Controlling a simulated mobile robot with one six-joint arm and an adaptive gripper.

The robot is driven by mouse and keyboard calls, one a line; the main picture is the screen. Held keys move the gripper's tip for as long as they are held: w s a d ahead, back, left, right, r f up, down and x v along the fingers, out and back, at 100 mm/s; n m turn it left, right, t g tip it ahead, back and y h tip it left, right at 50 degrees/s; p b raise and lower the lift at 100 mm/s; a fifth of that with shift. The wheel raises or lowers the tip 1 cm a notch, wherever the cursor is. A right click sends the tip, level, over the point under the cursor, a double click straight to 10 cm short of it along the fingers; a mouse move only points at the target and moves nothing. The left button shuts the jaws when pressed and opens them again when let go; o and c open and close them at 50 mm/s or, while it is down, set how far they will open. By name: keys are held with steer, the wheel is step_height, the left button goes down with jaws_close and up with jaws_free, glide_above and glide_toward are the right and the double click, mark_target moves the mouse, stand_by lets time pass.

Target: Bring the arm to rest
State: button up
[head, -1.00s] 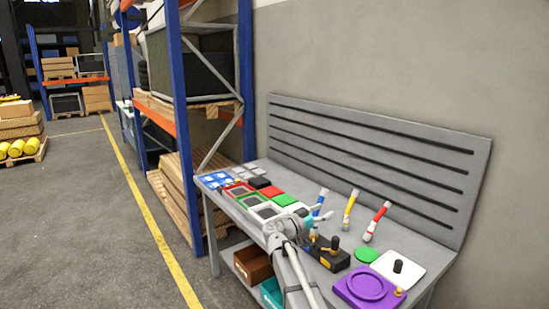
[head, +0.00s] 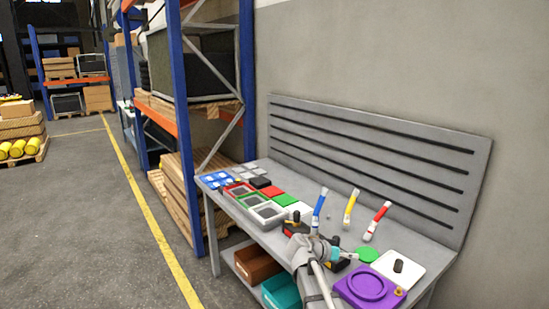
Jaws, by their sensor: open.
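My arm reaches in over the front edge of the grey workbench (head: 228,199) in the head view. My gripper (head: 350,248) is at the end of it, over the right half of the bench, just left of a green disc (head: 367,254). It is open, and I see nothing held in it. The arm and gripper partly hide a black block with yellow parts (head: 296,226) and dark parts behind them.
A purple fixture (head: 368,287) and a white plate with a black knob (head: 398,266) lie to the right. Blue (head: 318,206), yellow (head: 351,206) and red (head: 377,219) handled tools stand behind. Coloured trays (head: 268,211) fill the left. A slotted backboard (head: 380,170) closes the rear.

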steer(key=s+f+n+g+y, duration=0.1)
steer(key=s+f+y, duration=0.1)
steer(key=s, duration=0.1)
steer(key=s+f+n+y, duration=0.1)
steer(key=s+f, duration=0.2)
steer(key=s+f+n+g+y, duration=0.1)
steer(key=s+f+y, duration=0.1)
steer(key=s, duration=0.1)
steer(key=shift+s+f+n+g+y, duration=0.3)
steer(key=shift+f, duration=0.05)
steer(key=s+a+f+n+y, duration=0.2)
steer(key=s+a+y, duration=0.1)
steer(key=s, duration=0.2)
steer(key=s+a+f+n+g+y, duration=0.1)
steer(key=s+a+n+y, duration=0.2)
steer(key=s+y, duration=0.1)
steer(key=shift+s+a+f+g, duration=0.2)
steer(key=shift+s+f+g, duration=0.1)
steer(key=shift+s+f, duration=0.15)
